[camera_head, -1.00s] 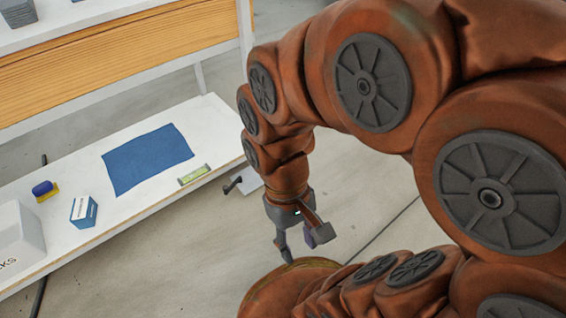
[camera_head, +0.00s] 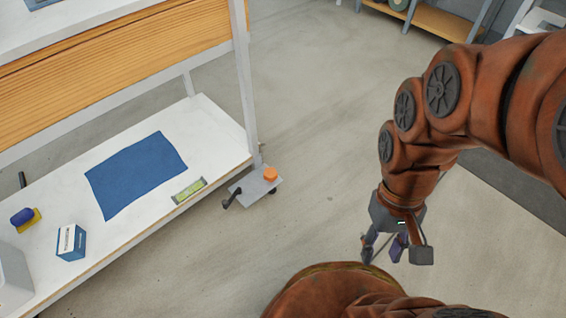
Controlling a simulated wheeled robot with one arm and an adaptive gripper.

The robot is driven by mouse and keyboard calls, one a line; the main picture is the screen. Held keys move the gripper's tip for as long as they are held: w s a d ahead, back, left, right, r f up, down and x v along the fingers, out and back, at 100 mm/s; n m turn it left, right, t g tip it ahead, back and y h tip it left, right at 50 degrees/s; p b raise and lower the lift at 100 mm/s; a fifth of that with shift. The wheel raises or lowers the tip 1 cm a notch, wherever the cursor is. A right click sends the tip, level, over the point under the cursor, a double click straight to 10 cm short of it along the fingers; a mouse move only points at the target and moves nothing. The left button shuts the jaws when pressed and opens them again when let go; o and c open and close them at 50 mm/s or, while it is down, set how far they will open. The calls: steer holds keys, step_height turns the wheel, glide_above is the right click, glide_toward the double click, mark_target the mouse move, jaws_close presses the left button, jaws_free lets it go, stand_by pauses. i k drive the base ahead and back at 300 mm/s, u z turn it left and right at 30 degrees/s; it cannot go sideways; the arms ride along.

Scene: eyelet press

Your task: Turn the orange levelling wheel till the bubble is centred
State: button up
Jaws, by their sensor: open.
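The orange levelling wheel (camera_head: 270,174) sits on a grey plate (camera_head: 258,188) at the foot of the white bench leg, low by the floor. A green spirit level (camera_head: 188,190) lies near the edge of the white lower shelf, left of the wheel. Its bubble is too small to read. My gripper (camera_head: 385,254) is open and empty, to the right of the wheel and well apart from it, over the bare floor.
The white shelf (camera_head: 215,125) bears a blue cloth (camera_head: 135,173), a blue and white box (camera_head: 71,242) and a blue and yellow item (camera_head: 24,217). A dark lever (camera_head: 231,196) sticks out beside the plate. Open floor (camera_head: 310,215) lies between bench and gripper.

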mark_target(270, 175)
steer(key=u, duration=0.05)
steer(key=i, duration=0.6)
steer(key=u, duration=2.45)
